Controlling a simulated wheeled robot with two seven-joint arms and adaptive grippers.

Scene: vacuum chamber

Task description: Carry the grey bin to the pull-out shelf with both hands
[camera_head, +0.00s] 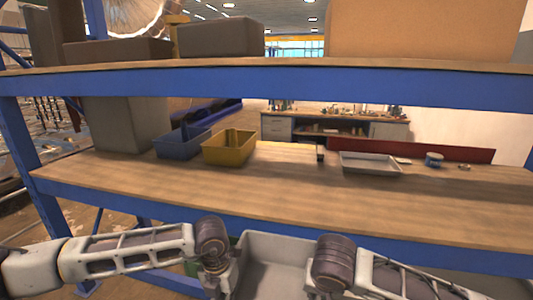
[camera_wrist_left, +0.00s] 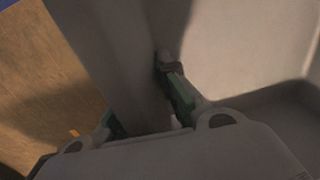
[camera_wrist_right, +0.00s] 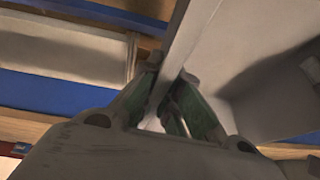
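The grey bin (camera_head: 272,262) is at the bottom middle of the head view, in front of the blue-framed rack, with its lower part cut off by the picture edge. My left gripper (camera_head: 220,284) is at the bin's left side; in the left wrist view its fingers (camera_wrist_left: 145,105) straddle a bin wall (camera_wrist_left: 125,60). My right gripper (camera_head: 318,292) is at the right side; in the right wrist view its fingers (camera_wrist_right: 168,78) close on a bin wall (camera_wrist_right: 185,35). The wooden shelf (camera_head: 300,195) lies just beyond the bin; I cannot tell whether it is the pull-out one.
On the shelf stand a blue bin (camera_head: 182,146), a yellow bin (camera_head: 229,148), a grey tray (camera_head: 369,164), a small blue can (camera_head: 433,160) and a big grey box (camera_head: 125,125). The front middle of the board is clear. An upper shelf (camera_head: 280,84) carries boxes.

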